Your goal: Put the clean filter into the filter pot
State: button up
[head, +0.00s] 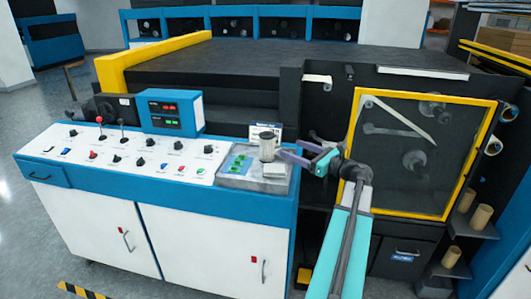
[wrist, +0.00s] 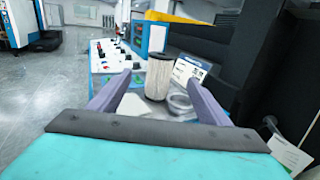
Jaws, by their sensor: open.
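A pale, ribbed upright cylinder, which looks like the filter (wrist: 158,76), stands ahead of my gripper (wrist: 157,86) in the wrist view, framed between its two purple fingers. In the head view the same cylinder (head: 267,147) stands on a grey tray (head: 231,181) at the right end of the console. My gripper (head: 295,149) is open and empty, just right of the cylinder, with no clear contact. I cannot make out the pot for certain.
A small sign (head: 252,131) stands behind the cylinder. A green item (head: 239,163) lies on the tray's left. The white control panel (head: 110,150) carries knobs and levers. A yellow-framed window (head: 425,150) with rollers stands right, near my arm. Open floor lies left.

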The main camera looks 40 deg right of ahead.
aim_at(273, 141)
jog(key=shift+w+f, duration=0.1)
jog(key=shift+w, duration=0.2)
jog(key=shift+w+a+p, duration=0.2)
jog(key=shift+w+p, duration=0.3)
jog(key=shift+w, duration=1.55)
jog(key=shift+w+a+p, duration=0.2)
jog(key=shift+w+p, duration=0.25)
jog(key=shift+w, duration=1.6)
jog(key=shift+w, duration=0.1)
jog(key=shift+w+p, duration=0.45)
jog(key=shift+w, duration=0.15)
jog(key=shift+w+a+p, duration=0.15)
jog(key=shift+w+p, duration=0.5)
jog(key=shift+w, duration=1.25)
jog(key=c, duration=1.2)
